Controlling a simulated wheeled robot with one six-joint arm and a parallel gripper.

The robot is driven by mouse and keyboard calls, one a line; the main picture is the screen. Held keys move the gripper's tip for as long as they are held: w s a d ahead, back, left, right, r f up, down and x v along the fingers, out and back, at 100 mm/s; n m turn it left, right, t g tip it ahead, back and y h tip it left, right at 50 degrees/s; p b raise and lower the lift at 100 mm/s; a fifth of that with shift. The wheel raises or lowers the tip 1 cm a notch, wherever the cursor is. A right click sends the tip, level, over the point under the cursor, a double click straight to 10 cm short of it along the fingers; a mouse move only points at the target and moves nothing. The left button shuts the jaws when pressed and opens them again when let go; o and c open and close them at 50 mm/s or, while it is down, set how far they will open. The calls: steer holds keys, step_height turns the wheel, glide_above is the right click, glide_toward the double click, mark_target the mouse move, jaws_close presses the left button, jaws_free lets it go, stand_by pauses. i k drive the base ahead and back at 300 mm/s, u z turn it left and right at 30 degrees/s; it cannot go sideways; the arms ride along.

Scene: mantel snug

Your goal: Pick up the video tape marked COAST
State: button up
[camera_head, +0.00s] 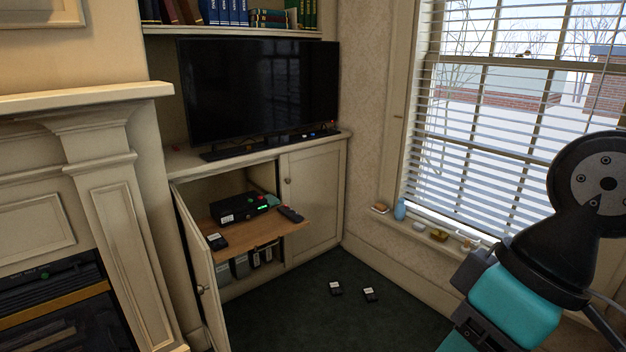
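Several small dark things with pale labels look like video tapes. One (217,242) lies on the left front of the wooden shelf board. Two lie apart on the dark floor, a left one (336,289) and a right one (370,294). Several grey and black upright cases (241,266) stand in a row under the board; they may also be tapes. The labels are too small to read, so I cannot tell which is marked COAST. Part of my arm shows at the right; my gripper is not in view.
The board (265,231) holds a black player (238,207) and a dark remote (291,214). The left cabinet door (203,285) stands open; the right door (313,200) is shut. A television (258,90) stands above. Small items line the windowsill. Floor (300,325) before the cabinet is mostly clear.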

mark_target(335, 291)
steer(key=i, duration=3.2)
steer(key=u, duration=0.05)
